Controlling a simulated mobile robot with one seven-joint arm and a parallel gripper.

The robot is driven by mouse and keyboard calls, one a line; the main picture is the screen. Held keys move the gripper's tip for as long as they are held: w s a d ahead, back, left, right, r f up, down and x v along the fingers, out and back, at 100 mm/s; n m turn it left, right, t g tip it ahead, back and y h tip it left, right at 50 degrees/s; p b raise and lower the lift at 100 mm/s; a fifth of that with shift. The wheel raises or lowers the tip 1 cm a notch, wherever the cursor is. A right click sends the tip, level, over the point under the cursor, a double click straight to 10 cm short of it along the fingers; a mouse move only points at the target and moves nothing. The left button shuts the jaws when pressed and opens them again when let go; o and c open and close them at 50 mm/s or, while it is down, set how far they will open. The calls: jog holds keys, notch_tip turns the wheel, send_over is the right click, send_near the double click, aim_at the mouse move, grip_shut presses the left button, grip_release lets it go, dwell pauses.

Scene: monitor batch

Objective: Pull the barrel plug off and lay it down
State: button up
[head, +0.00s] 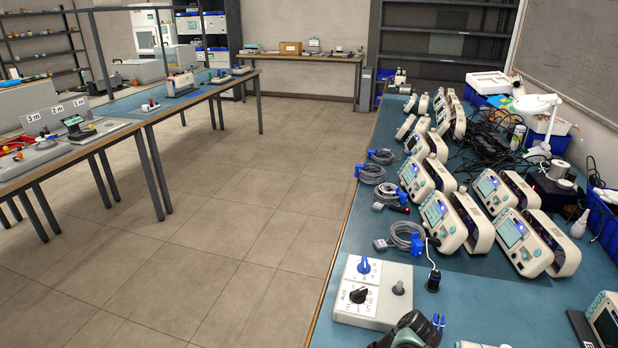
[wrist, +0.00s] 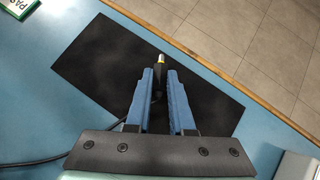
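The barrel plug (wrist: 160,60) shows in the wrist view as a small dark plug with a metal and yellow tip. It sits between the blue fingertips of my gripper (wrist: 160,76), which look shut on its dark body. The tip sticks out beyond the fingers. A black cable (wrist: 45,161) runs from behind the left finger to the left edge. A black mat (wrist: 100,65) lies on the blue bench under the gripper. The plug is clear of any socket in this view; its height above the mat is hard to judge. In the head view the plug cannot be made out.
A control box (head: 372,292) with a blue and a black knob stands near the bench's left edge. Several monitors (head: 442,222) and coiled grey cables (head: 408,236) fill the bench behind. The mat looks bare around the gripper. A wooden bench edge (wrist: 215,70) borders the floor.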

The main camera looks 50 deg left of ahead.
jog(key=o, duration=0.5)
jog(key=shift+o, duration=0.2)
jog(key=b+v, duration=0.7)
jog(key=v, duration=0.6)
jog(key=shift+d, duration=0.1)
